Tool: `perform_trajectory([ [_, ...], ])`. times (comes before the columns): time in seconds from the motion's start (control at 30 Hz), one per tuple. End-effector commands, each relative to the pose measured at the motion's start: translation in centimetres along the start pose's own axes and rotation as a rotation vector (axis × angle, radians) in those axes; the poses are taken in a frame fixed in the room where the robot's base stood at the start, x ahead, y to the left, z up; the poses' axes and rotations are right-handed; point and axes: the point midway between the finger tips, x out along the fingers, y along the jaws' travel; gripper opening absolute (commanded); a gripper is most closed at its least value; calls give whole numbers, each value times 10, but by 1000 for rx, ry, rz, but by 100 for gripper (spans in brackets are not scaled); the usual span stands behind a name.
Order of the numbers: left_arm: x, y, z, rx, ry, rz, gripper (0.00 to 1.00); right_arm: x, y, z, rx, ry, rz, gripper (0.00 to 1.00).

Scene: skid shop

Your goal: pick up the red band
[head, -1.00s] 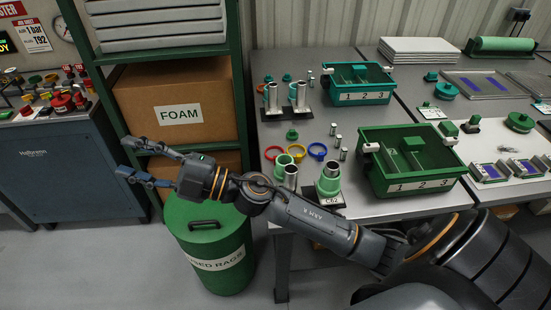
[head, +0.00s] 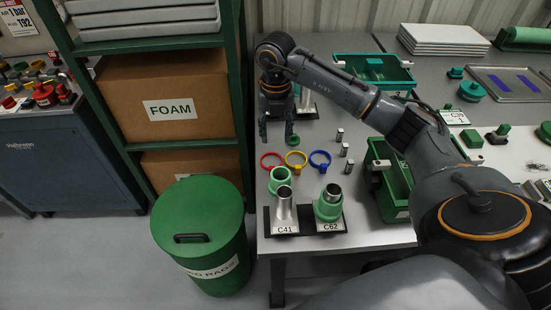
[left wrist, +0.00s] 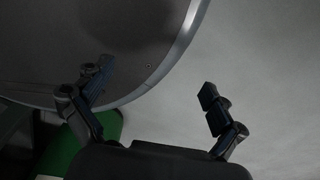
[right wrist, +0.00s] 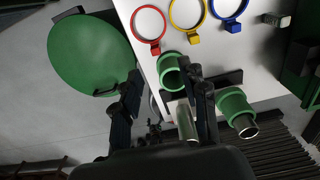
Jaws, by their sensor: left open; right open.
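The red band (head: 263,163) is a ring lying on the table, leftmost in a row with a yellow band (head: 297,169) and a blue band (head: 320,170). My right gripper (head: 277,138) is open and empty, fingers pointing down, just beyond the red band in the head view. In the right wrist view the red band (right wrist: 155,49) shows with its small tab, above and apart from the open fingers (right wrist: 163,82). My left gripper (left wrist: 157,80) is open and empty in the left wrist view, over grey floor, and is outside the head view.
A green bin (head: 205,222) and a shelf with a FOAM box (head: 165,85) are left of the table.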

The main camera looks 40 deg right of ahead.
Motion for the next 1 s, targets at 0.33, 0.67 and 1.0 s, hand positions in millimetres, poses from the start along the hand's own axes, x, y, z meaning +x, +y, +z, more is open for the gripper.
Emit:
perform_trajectory([
  [0.33,-5,-33,35,6,-52,-39,95,65,2,-2,-4,6,2,43],
  [0.67,-9,-15,12,1,-19,-18,95,95,8,-5,-6,7,3,43],
  [1.0,-11,-16,12,6,-18,-19,95,127,10,-5,-5,2,4,43],
])
